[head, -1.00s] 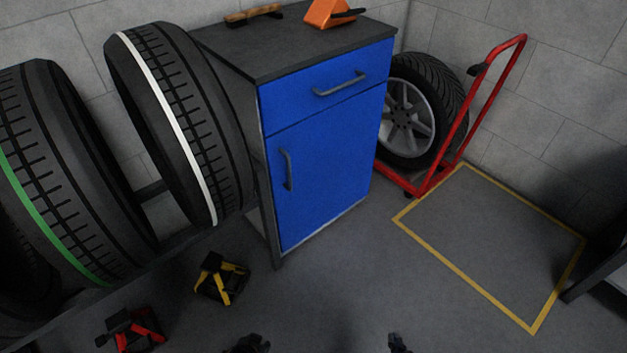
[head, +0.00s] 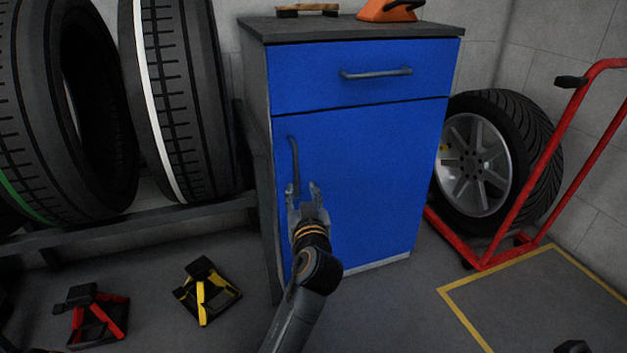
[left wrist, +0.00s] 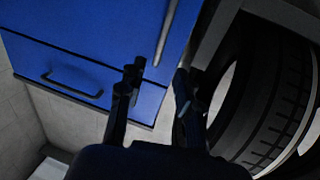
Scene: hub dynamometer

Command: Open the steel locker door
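The locker door (head: 365,180) is a blue panel on a dark-topped cabinet, shut flush under a blue drawer (head: 360,75). Its vertical grey handle (head: 294,162) is near the door's left edge. My left gripper (head: 304,187) is in front of the door, close to the handle's lower part. In the left wrist view its two fingers (left wrist: 158,80) are apart with nothing between them, and the door handle (left wrist: 165,35) lies beyond the tips. I see no contact. A dark tip at the bottom right, probably my right gripper (head: 573,347), is mostly out of frame.
Large tires (head: 180,100) sit on a rack left of the cabinet. Red (head: 98,318) and yellow (head: 207,290) jack stands are on the floor at left. A red trolley (head: 490,256) with a wheel stands at right. Floor before the cabinet's right side is clear.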

